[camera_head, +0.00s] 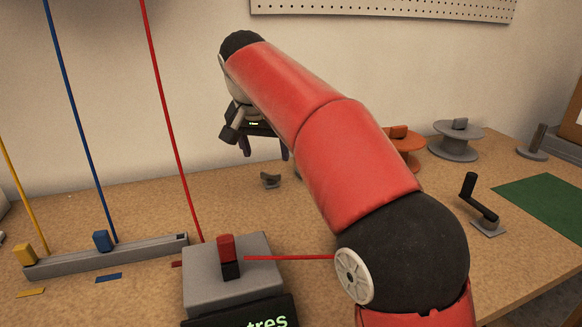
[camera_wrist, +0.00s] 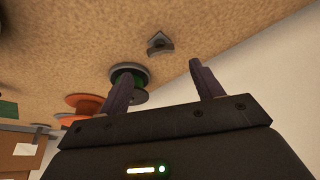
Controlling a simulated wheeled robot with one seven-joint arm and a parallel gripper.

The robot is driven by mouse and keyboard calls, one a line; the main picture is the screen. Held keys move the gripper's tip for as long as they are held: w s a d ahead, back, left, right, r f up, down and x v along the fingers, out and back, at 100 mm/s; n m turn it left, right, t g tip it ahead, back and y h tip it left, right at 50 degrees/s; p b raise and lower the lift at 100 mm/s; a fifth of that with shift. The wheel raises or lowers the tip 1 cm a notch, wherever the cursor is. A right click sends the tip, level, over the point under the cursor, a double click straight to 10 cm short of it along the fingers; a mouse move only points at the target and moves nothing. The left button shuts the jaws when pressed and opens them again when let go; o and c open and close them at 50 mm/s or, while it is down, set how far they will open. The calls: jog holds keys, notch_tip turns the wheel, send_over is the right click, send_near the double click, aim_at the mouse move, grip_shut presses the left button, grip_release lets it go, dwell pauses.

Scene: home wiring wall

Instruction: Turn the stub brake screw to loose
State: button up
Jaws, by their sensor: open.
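My gripper (camera_head: 265,147) is open and empty, held above the back of the bench near the wall. Its two separated fingers also show in the wrist view (camera_wrist: 158,78). A small grey piece with a raised, angular top (camera_head: 270,180) lies below the gripper on the bench. It shows in the wrist view as a small triangular piece (camera_wrist: 160,43) beyond the fingertips, apart from them. A dark-rimmed spool with green (camera_wrist: 130,75) sits beside it, partly behind one finger; my arm hides most of it in the head view. I cannot tell for sure which part is the stub brake screw.
An orange spool (camera_head: 402,140), a grey spool (camera_head: 456,140) and a crank handle (camera_head: 480,200) stand to the right. A grey block with a red-and-black lever (camera_head: 228,255) is in front. Blue (camera_head: 80,120) and red (camera_head: 170,120) wires run upward at left.

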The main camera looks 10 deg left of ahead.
aim_at(271, 174)
jog(key=b+x, duration=0.1)
jog(key=x, duration=0.6)
jog(key=shift+w+f, duration=0.1)
jog(key=shift+f, duration=0.25)
jog(key=c, duration=1)
jog(key=shift+r+n, duration=0.1)
jog(key=shift+n, duration=0.2)
jog(key=n+y+p, duration=0.1)
jog(key=n, duration=0.2)
jog(key=shift+d, duration=0.15)
jog(key=shift+n+y+p, duration=0.6)
jog(key=shift+n+y, duration=0.1)
jog(key=shift+n, duration=0.5)
